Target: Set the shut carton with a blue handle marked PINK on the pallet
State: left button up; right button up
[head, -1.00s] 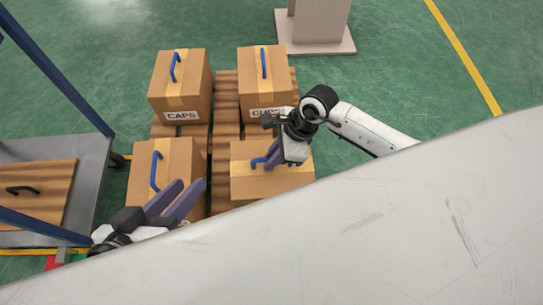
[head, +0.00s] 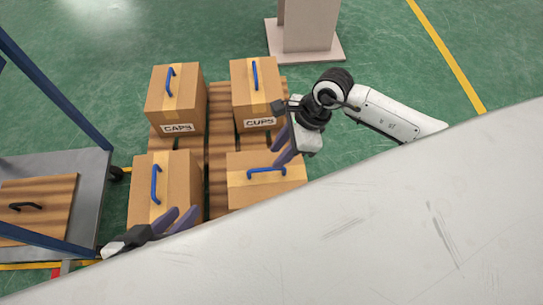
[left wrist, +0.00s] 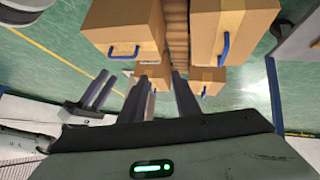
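The pallet (head: 221,160) bears a carton at each corner, all with blue handles. The front right carton (head: 264,192) is shut and upright; its label is hidden. The front left carton (head: 182,178) also stands upright, label hidden. I cannot read PINK anywhere. My right gripper (head: 281,152) is open and empty above the front right carton, clear of its handle. My left gripper (head: 182,214) is open and empty at the near side of the front left carton. In the left wrist view the front right (left wrist: 125,25) and front left (left wrist: 235,25) cartons fill the top.
The CAPS carton (head: 176,95) and CUPS carton (head: 257,93) stand at the pallet's back. A grey cart (head: 90,185) with blue posts stands at left, holding a brown wooden-topped item (head: 45,195). A beige pedestal (head: 310,30) stands behind. A large white surface hides the lower right.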

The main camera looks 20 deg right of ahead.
pick_arm(q)
jog(key=shift+s+a+f+p, duration=0.15)
jog(key=shift+a+f+p, duration=0.15)
jog(key=shift+a+f, duration=0.05)
pick_arm(e)
jog(key=shift+v, duration=1.4)
